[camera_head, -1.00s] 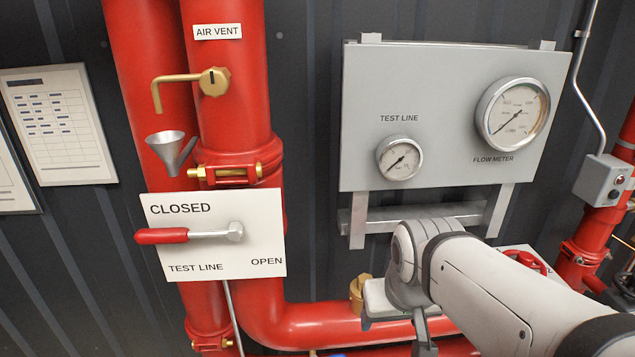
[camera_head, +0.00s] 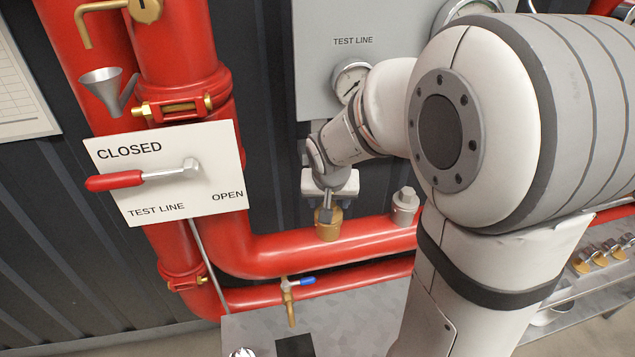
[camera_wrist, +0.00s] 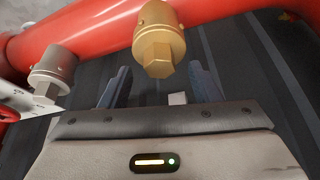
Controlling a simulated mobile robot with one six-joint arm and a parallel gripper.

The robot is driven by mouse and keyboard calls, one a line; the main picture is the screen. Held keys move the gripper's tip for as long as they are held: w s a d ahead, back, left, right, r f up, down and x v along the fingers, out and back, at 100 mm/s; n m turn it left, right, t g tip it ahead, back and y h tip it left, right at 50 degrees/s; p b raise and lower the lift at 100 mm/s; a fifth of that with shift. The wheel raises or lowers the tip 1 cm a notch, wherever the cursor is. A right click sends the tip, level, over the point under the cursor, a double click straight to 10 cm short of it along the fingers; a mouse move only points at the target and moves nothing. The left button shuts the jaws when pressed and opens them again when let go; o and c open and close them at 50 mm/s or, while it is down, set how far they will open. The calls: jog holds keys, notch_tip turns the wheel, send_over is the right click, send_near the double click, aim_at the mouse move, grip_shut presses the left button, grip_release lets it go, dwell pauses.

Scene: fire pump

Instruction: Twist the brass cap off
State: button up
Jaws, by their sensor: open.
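The brass cap (camera_head: 328,224) sits on the red horizontal pipe (camera_head: 290,247), with my gripper (camera_head: 328,192) right above it. In the wrist view the brass cap (camera_wrist: 158,40) shows a round body and a hexagonal end. My gripper (camera_wrist: 162,82) is open there, with one dark finger on each side of the hexagonal end. The fingers do not appear to press on it; I cannot tell how far they overlap it. A similar grey cap (camera_head: 405,206) stands on the same pipe to the right, and in the wrist view the grey cap (camera_wrist: 50,72) is at left.
A lever plate (camera_head: 170,172) with a red handle hangs left, its handle by CLOSED. A small blue-handled brass valve (camera_head: 292,284) sits below the pipe. A gauge panel (camera_head: 325,75) is behind my arm. Brass fittings (camera_head: 600,255) lie on a shelf at right.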

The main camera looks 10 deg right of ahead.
jog(key=shift+x, duration=0.85)
jog(key=c, duration=1.2)
jog(key=o, duration=0.4)
jog(key=c, duration=0.4)
jog(key=shift+r+n+p, duration=0.25)
jog(key=shift+n+p, duration=0.15)
jog(key=shift+p, duration=0.65)
jog(key=shift+n+y+p, duration=0.4)
jog(key=shift+n+p, duration=0.2)
jog(key=shift+p, duration=0.65)
jog(key=shift+p, duration=0.4)
